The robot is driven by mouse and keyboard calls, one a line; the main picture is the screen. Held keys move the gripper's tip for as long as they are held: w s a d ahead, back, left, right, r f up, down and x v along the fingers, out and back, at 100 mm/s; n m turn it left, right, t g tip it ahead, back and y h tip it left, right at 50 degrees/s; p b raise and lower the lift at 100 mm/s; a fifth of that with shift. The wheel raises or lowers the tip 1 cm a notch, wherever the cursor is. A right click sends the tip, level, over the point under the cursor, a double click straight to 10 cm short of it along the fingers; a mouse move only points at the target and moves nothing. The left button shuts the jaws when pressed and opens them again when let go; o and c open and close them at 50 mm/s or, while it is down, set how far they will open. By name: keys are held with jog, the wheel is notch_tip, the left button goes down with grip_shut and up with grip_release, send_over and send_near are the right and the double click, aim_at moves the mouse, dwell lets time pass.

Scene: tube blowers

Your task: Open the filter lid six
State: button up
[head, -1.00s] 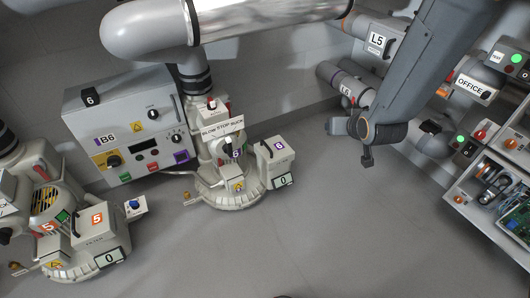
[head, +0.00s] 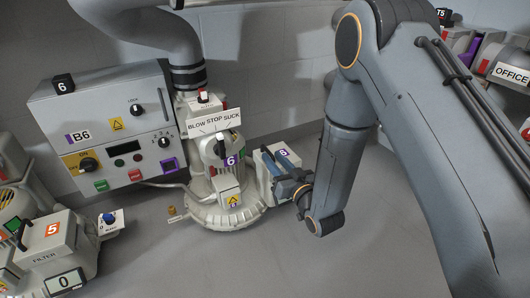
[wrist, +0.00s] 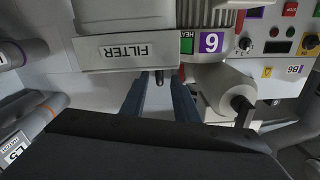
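Filter six is the pale box (head: 262,178) with a purple 6 label, on the right side of blower six (head: 215,150); my gripper partly covers it. In the wrist view its upside-down FILTER plate (wrist: 127,51) fills the upper left. The lid looks closed, though its top is partly hidden. My gripper (head: 272,162) is at the filter box, with its two blue-grey fingers reaching over it. In the wrist view the fingers (wrist: 160,95) are spread, with a small dark piece, perhaps the lid handle (wrist: 160,79), between their tips. I cannot tell whether they touch it.
A control box B6 (head: 105,120) with knobs and buttons stands left of the blower. The BLOW STOP SUCK sign (head: 214,121) rises close by. Blower five's filter (head: 50,245) is at lower left.

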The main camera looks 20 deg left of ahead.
aim_at(264, 147)
jog(key=b+x, duration=0.3)
jog(key=x, duration=0.4)
jog(key=shift+w+a, duration=0.2)
jog(key=shift+a, duration=0.1)
grip_shut()
jog(key=shift+d, duration=0.1)
